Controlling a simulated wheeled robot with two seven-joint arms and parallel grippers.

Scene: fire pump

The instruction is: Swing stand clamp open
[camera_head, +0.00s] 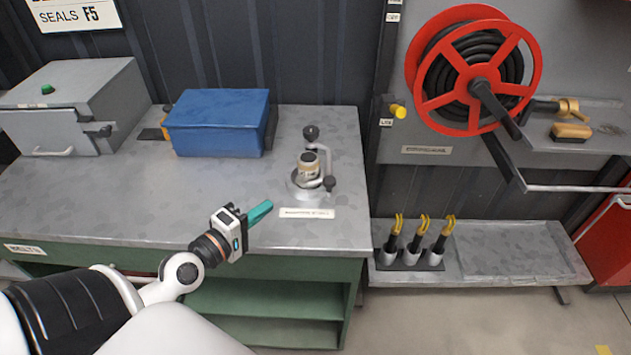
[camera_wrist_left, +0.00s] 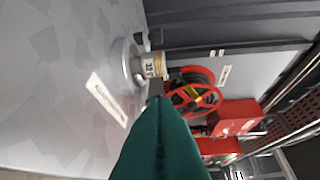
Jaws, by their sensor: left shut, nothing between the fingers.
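The stand clamp (camera_head: 329,183) is a grey metal stand on a round base, with a curved arm and dark knobs, near the right end of the workbench. A small labelled cylinder (camera_head: 308,165) stands upright in it. In the left wrist view the stand's base (camera_wrist_left: 124,62) and the cylinder (camera_wrist_left: 152,65) show beyond my fingers. My left gripper (camera_head: 260,212) has teal fingers, shut and empty, left of and nearer than the stand, apart from it. It fills the lower middle of the left wrist view (camera_wrist_left: 160,135). My right gripper is not in view.
A blue box (camera_head: 218,122) and a grey metal case (camera_head: 75,105) stand at the back left of the workbench (camera_head: 130,205). A label plate (camera_head: 307,213) lies before the stand. A red hose reel (camera_head: 421,90) hangs at right. The bench between gripper and stand is clear.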

